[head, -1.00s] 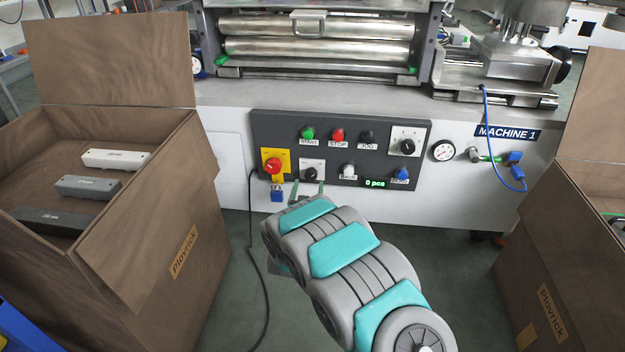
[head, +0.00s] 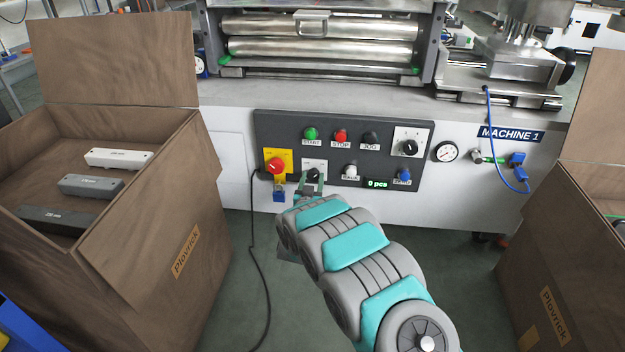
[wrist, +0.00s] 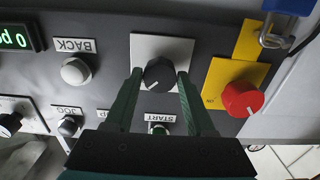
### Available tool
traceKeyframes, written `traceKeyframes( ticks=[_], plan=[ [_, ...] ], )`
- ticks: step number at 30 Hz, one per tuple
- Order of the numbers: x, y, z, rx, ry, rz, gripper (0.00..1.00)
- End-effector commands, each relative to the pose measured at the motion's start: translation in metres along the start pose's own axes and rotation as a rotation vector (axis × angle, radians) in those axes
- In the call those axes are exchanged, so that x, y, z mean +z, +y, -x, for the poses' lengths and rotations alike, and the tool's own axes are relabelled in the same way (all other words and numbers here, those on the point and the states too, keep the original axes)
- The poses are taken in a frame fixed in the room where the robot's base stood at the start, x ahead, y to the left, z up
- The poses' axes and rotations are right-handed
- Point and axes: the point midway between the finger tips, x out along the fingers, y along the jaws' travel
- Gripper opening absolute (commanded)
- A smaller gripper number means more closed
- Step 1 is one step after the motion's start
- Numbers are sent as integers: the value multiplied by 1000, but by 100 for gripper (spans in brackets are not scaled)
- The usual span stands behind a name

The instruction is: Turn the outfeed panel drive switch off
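The machine's dark control panel (head: 385,128) carries a black rotary knob (head: 313,174) on a white plate, low and left. Its label is not readable, so I cannot tell whether it is the drive switch. In the wrist view the knob (wrist: 160,74) shows a white pointer mark towards the lower left of the picture. My gripper (head: 312,187) is at this knob. In the wrist view its green fingers (wrist: 160,76) are apart, one on each side of the knob; I cannot tell whether they touch it. Another black knob (head: 410,147) sits on a white plate at the upper right.
A red rotary switch (head: 275,166) on yellow, with a blue padlock (head: 279,195), is left of the knob. Green (head: 311,133), red (head: 341,135) and other buttons are nearby. Large brown boxes (head: 190,215) (head: 540,255) flank the arm. A black cable hangs left.

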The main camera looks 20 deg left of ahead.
Motion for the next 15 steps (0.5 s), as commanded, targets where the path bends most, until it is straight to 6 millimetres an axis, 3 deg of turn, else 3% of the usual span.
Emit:
traceKeyframes(
  ticks=[2, 13, 15],
  plan=[
    [0, 0, 0, 0, 0, 0, 45],
    [0, 0, 0, 0, 0, 0, 3],
    [0, 0, 0, 0, 0, 0, 0]
  ],
)
